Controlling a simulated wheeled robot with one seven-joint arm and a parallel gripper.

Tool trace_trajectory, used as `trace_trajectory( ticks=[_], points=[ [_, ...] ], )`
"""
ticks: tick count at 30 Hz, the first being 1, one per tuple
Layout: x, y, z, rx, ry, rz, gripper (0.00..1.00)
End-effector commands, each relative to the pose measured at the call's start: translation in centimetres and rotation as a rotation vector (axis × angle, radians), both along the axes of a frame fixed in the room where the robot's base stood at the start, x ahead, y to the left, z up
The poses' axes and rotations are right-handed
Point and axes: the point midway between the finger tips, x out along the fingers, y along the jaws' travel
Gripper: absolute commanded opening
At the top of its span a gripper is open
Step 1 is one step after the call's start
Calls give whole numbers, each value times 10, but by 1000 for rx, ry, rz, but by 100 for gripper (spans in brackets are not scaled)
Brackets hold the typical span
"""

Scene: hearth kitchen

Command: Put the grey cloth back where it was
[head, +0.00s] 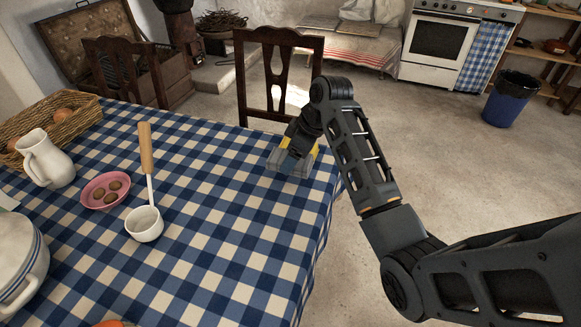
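A flat grey piece (289,168), which looks like the grey cloth, is at the far right edge of the checked table. My gripper (297,156) is right over it, pointing down, with its yellow-marked fingers at or on the grey piece. The fingers partly cover it, and their gap is too small to make out. I cannot tell whether they grip it, or whether it lies on the table or hangs just above.
The table (232,225) holds a ladle (144,222), a pink bowl (93,193), a white jug (46,160), a basket (62,122) and a lidded pot (18,262). Chairs (277,90) stand behind. A checked towel (484,57) hangs by the stove (440,42). A blue bin (510,98) stands right.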

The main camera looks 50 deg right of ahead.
Motion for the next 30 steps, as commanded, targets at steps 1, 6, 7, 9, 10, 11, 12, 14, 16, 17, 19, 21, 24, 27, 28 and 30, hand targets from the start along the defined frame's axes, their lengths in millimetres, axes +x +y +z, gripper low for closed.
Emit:
trace_trajectory(
  ticks=[1, 6, 7, 9, 10, 11, 12, 14, 16, 17, 19, 21, 24, 27, 28, 30],
  points=[
    [1, 4, -2, 1, 1, 0, 47],
    [2, 6, -15, 2, 3, -1, 47],
    [2, 6, -20, 3, 3, -1, 47],
    [2, 6, -30, 2, 3, -1, 47],
    [2, 6, -34, 2, 3, -1, 47],
    [2, 6, -37, 2, 3, -1, 47],
    [2, 6, -41, 2, 3, -1, 47],
    [2, 6, -44, 1, 1, -1, 47],
    [3, 6, -44, 0, 0, 0, 47],
    [3, 6, -44, 0, 0, 0, 47],
    [3, 6, -44, 0, 0, 0, 47],
    [3, 6, -44, 0, 0, 0, 47],
    [3, 6, -46, 0, 0, 0, 47],
    [3, 6, -47, 0, 0, 0, 78],
    [2, 6, -46, 0, 0, 0, 81],
    [2, 6, -46, 0, 0, 0, 88]
  ],
)
